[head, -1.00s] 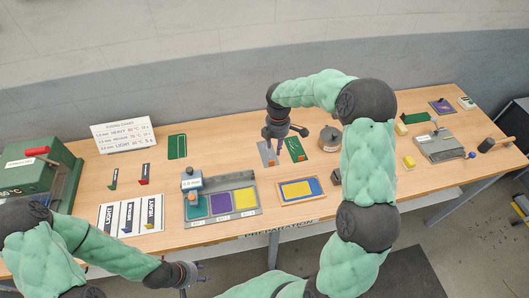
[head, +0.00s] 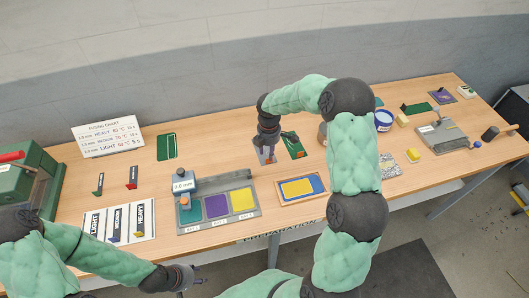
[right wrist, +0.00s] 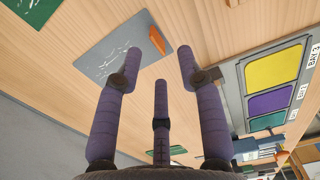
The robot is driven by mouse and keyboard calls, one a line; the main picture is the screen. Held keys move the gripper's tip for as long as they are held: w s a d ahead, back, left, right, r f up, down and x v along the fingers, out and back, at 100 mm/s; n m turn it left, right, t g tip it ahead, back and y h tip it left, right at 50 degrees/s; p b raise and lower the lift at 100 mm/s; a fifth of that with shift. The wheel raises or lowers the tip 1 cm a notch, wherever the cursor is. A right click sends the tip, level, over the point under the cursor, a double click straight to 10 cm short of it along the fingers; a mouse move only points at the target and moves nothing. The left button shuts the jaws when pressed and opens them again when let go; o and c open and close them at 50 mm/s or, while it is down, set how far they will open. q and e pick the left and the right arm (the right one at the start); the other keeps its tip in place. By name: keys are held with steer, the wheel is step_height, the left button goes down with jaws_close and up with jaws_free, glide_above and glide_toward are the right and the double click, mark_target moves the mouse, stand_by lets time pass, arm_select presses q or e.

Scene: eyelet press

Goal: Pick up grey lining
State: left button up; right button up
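The grey lining (head: 262,158) lies flat on the table, partly hidden by my right gripper in the head view. In the right wrist view the grey lining (right wrist: 112,48) is a flat grey sheet with pale marks and an orange tab at one edge. My right gripper (head: 268,143) is just above it, pointing down. In the right wrist view its purple fingers (right wrist: 160,56) are spread and empty, with the sheet beyond the left finger. My left gripper (head: 194,276) is at the table's front edge, fingers apart and empty, away from the lining.
A green card (head: 292,146) lies close beside the lining on the right. A three-bay tray (head: 219,219) and a framed yellow-and-blue piece (head: 302,188) stand nearer the front. A green card (head: 167,147) lies to the left, with bare table between.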

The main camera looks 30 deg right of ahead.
mark_target(269, 162)
steer(key=f, duration=0.5)
steer(key=shift+w+d+f, duration=0.15)
steer(key=shift+d+f, duration=0.15)
jaws_close()
